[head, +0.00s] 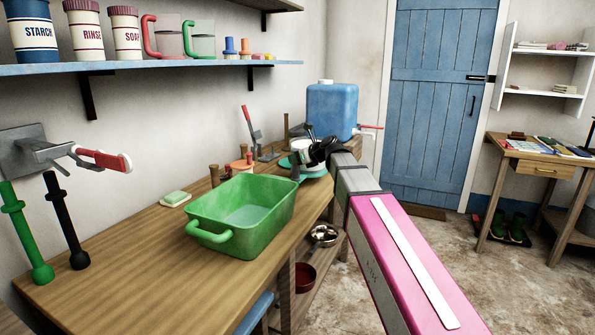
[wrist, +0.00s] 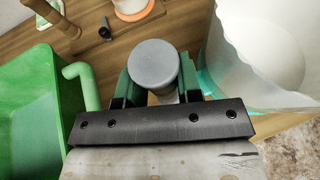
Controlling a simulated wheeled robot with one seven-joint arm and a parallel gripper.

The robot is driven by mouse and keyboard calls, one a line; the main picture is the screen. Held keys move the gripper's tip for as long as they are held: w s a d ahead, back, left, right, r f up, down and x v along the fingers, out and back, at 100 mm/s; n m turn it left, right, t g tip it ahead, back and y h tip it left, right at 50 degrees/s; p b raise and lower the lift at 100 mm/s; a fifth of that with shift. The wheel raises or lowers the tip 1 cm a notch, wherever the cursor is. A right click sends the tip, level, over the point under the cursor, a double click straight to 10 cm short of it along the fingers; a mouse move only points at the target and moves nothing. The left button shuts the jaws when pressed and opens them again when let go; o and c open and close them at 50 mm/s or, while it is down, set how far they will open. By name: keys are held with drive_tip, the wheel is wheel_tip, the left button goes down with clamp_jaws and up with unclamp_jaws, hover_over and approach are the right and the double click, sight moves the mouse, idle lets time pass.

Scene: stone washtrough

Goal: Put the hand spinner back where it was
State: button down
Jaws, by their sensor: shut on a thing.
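The hand spinner, a pale tub on a teal base (head: 314,174), is at the far end of the wooden counter, just beyond the green basin. It is partly hidden by my gripper (head: 318,148). In the wrist view my gripper (wrist: 153,85) has its green fingers shut around a grey round knob (wrist: 154,62), which looks like the spinner's handle. The pale translucent tub (wrist: 262,50) with a teal edge fills the right side of that view. Whether the base touches the counter cannot be told.
The green basin (head: 227,233) with looped handles stands close on the left; its handle (wrist: 80,75) is near my gripper. A blue water container (head: 332,108) with a red tap stands behind. Wooden-handled tools (head: 215,174) crowd the wall side.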

drive_tip(key=shift+f, duration=2.3)
drive_tip(key=c, duration=0.8)
unclamp_jaws()
